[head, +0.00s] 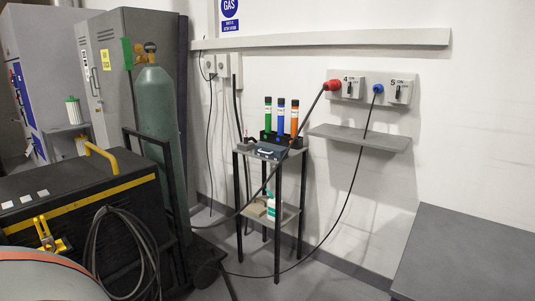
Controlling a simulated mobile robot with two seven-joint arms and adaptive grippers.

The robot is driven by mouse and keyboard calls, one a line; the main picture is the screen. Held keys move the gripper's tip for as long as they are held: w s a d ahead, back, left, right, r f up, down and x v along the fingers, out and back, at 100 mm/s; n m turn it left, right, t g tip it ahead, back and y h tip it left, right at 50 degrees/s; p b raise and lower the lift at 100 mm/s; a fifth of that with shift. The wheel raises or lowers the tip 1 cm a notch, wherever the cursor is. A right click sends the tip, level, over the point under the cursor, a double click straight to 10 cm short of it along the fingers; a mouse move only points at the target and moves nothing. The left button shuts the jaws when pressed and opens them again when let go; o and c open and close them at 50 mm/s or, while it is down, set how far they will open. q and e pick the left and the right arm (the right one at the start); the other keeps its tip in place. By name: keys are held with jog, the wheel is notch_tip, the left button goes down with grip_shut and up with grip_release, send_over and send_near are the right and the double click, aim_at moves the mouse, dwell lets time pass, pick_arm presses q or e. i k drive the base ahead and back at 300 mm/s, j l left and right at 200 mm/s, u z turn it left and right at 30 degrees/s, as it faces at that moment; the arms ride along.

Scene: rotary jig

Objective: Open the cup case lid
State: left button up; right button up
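A small dark blue-grey case (270,151) with a light handle on its front sits on top of the narrow metal stand (243,148); it looks like the cup case. It is small in the head view, and its lid appears shut. Three tubes stand just behind it: green (268,116), blue (281,117) and orange (294,118). Neither of my grippers is in view.
A green gas cylinder (157,115) and a black machine (75,200) with coiled cable stand at left. Cables hang from the wall switches (345,86) past the stand. A grey wall shelf (360,138) and grey table (470,255) are right. Some floor is free between.

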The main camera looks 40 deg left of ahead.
aim_at(275, 150)
jog(key=i+j, duration=0.15)
jog(key=j, duration=0.2)
jog(key=i+j, duration=0.15)
jog(key=j, duration=0.2)
jog(key=i+j, duration=0.15)
jog(key=j, duration=0.25)
jog(key=i+j, duration=0.1)
jog(key=j, duration=0.25)
jog(key=i+j, duration=0.15)
jog(key=j, duration=0.2)
jog(key=i+j, duration=0.15)
jog(key=j, duration=0.2)
